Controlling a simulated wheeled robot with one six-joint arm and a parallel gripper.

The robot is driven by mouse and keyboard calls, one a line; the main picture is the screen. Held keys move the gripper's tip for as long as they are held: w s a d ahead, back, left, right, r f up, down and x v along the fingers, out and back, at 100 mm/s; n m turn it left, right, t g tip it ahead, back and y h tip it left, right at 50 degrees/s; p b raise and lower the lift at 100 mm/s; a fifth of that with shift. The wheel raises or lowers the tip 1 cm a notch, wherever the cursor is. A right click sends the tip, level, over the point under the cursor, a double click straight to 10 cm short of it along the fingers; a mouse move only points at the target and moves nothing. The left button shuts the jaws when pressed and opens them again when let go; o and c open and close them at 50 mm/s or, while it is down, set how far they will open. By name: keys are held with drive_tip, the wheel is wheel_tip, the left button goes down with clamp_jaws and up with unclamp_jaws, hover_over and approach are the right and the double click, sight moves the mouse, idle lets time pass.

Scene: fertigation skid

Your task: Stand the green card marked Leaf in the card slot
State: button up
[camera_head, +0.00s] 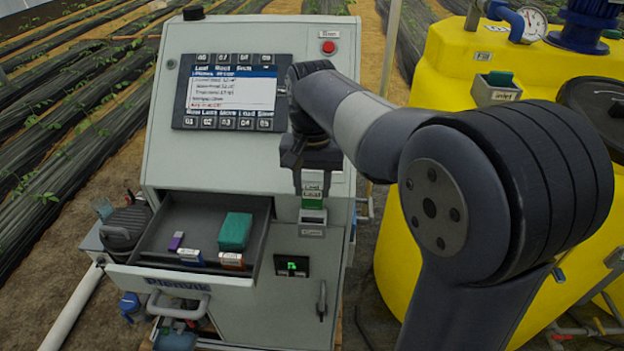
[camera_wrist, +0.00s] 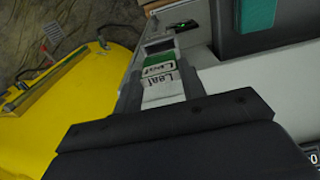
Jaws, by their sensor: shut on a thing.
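The green card marked Leaf (camera_head: 313,196) is upright below my gripper (camera_head: 312,181), in front of the grey cabinet. The card slot (camera_head: 313,215) is a small pale holder on the cabinet front, directly under the card. It also shows just beyond the card in the wrist view (camera_wrist: 158,45). I cannot tell whether the card's lower edge is inside the slot.
An open drawer (camera_head: 160,279) to the left holds a teal box (camera_head: 235,231), a purple block (camera_head: 177,241), a blue-and-white card (camera_head: 191,258) and a red-and-white card (camera_head: 232,261). A yellow tank (camera_head: 400,265) stands at right. A screen panel (camera_head: 228,92) is above the drawer.

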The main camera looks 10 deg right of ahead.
sight(312, 208)
drive_tip(key=shift+f+b, duration=2.65)
drive_tip(key=shift+f, duration=0.8)
drive_tip(key=o, duration=1.1)
drive_tip(key=shift+o, duration=0.2)
drive_tip(key=shift+r, duration=0.15)
wheel_tip(312, 208, up, 11)
drive_tip(key=shift+f, duration=0.2)
drive_tip(key=shift+f, duration=0.15)
